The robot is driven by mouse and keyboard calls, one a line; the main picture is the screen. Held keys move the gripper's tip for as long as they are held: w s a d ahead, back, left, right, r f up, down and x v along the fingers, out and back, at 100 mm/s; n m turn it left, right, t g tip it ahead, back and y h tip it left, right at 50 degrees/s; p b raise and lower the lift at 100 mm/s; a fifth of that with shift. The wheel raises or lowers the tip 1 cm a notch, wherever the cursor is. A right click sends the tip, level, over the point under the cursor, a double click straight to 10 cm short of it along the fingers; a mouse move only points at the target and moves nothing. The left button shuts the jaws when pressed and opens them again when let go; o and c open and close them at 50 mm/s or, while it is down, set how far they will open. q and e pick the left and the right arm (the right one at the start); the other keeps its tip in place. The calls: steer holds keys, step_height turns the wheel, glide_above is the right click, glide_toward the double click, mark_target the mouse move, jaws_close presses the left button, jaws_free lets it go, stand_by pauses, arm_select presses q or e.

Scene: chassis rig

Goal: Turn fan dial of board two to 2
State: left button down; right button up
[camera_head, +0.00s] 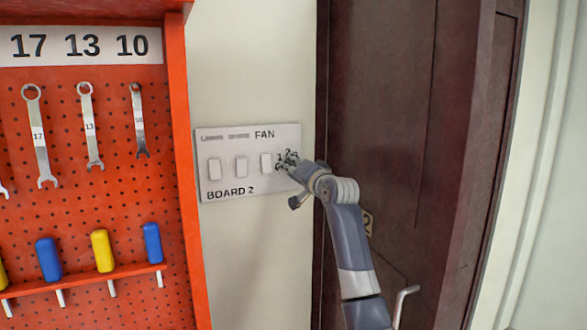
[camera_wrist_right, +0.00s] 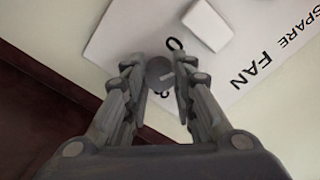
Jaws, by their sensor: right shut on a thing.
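Board two (camera_head: 225,183) is a light panel on the wall, marked "BOARD 2" and "FAN". Its fan dial (camera_wrist_right: 158,72) is a small round grey knob with a pale pointer line, at the panel's right end. My right gripper (camera_head: 289,160) is at the dial and covers most of it in the head view. In the right wrist view the fingers of my right gripper (camera_wrist_right: 162,78) are shut on the dial from both sides. A 0 and a 3 show around the knob; the other numbers are hidden there. My left gripper is not in view.
Several white rocker switches (camera_head: 241,167) sit left of the dial. An orange pegboard (camera_head: 130,195) with wrenches and coloured-handled tools stands at the left. A dark door (camera_head: 385,110) with a lever handle (camera_head: 405,294) is close on the right.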

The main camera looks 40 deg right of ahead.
steer(key=m+p, duration=0.1)
steer(key=m, duration=1.1)
steer(key=shift+r+m, duration=0.1)
steer(key=shift+m, duration=0.3)
stand_by(0.3)
steer(key=o, duration=1.1)
steer(key=shift+c, duration=0.2)
steer(key=v, duration=1.2)
